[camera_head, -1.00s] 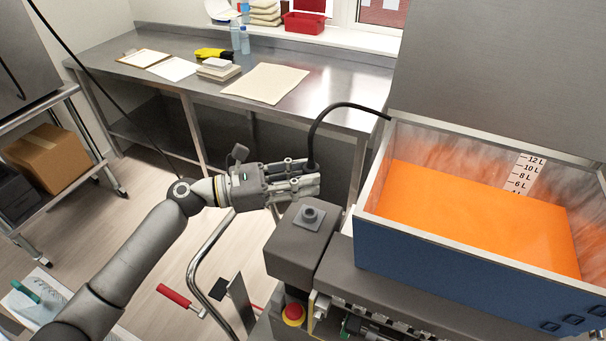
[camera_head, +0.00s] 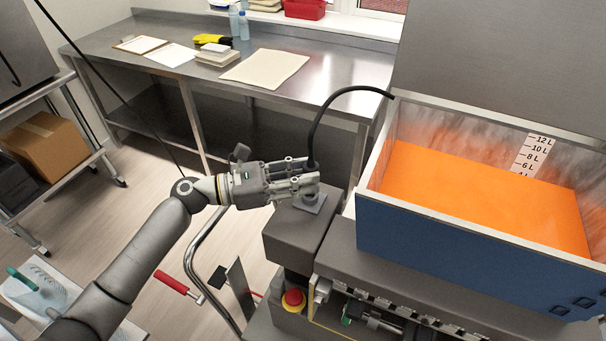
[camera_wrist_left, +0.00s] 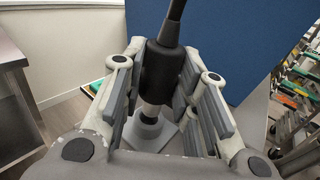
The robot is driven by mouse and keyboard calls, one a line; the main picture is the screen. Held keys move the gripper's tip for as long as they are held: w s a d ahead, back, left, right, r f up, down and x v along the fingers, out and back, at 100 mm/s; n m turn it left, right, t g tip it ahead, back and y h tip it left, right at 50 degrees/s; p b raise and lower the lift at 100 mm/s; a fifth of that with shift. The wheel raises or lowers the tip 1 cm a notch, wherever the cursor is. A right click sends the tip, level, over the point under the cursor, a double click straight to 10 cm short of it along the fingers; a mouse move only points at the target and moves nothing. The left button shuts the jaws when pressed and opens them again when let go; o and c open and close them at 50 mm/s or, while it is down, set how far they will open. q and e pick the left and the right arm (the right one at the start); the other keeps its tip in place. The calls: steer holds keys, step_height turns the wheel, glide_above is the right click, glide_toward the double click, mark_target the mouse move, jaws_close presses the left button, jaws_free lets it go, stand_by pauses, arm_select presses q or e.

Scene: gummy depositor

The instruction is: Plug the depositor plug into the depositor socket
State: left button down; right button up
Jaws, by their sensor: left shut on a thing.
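The depositor plug (camera_wrist_left: 162,72) is black with a cable rising from its top. My left gripper (camera_head: 308,180) is shut on it from the left and holds it roughly upright. In the left wrist view the gripper's fingers lie on both sides of the plug. The depositor socket (camera_wrist_left: 148,132) is a grey round collar on a square plate, directly below the plug. In the head view the socket plate (camera_head: 311,204) sits on top of the grey housing, partly hidden by the fingers. The plug's narrow tip reaches the collar in the wrist view; I cannot tell how far it is in.
The blue-fronted hopper (camera_head: 440,243) with orange filling stands to the right. The black cable (camera_head: 345,92) arches from the plug to the hopper's back corner. A red emergency button (camera_head: 293,298) is below the housing. A steel table (camera_head: 330,75) stands behind.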

arm_select(q)
steer(key=shift+f, duration=0.2)
steer(key=shift+f+b, duration=0.8)
steer(key=shift+f, duration=0.35)
steer(key=shift+r, duration=0.1)
steer(key=c, duration=1.1)
jaws_free()
steer(key=shift+o, duration=0.2)
steer(key=v, duration=1.2)
